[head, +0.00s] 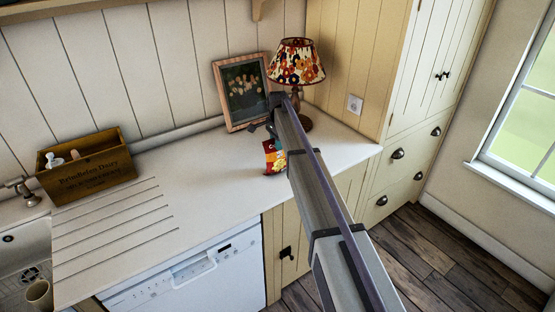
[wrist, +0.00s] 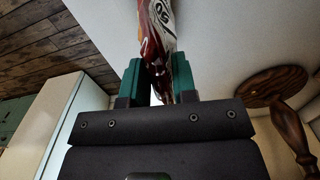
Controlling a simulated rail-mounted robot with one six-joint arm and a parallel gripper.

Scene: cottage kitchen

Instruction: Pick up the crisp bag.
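The crisp bag (head: 273,158), red and yellow with some blue, is upright over the worktop just left of my arm in the head view. I cannot tell whether its lower edge touches the worktop. In the wrist view the bag (wrist: 157,35) shows red and white between the green fingertips of my gripper (wrist: 160,80). Both fingers lie against its sides, with no clear gap, so my gripper looks shut on it. In the head view the gripper (head: 262,128) is at the bag's upper end, partly hidden by my arm.
A lamp (head: 296,62) with a flowered shade stands close behind my gripper. A framed picture (head: 243,92) leans on the wall. A wooden crate (head: 88,172) with bottles is by the sink (head: 22,250). The worktop (head: 215,170) between is clear.

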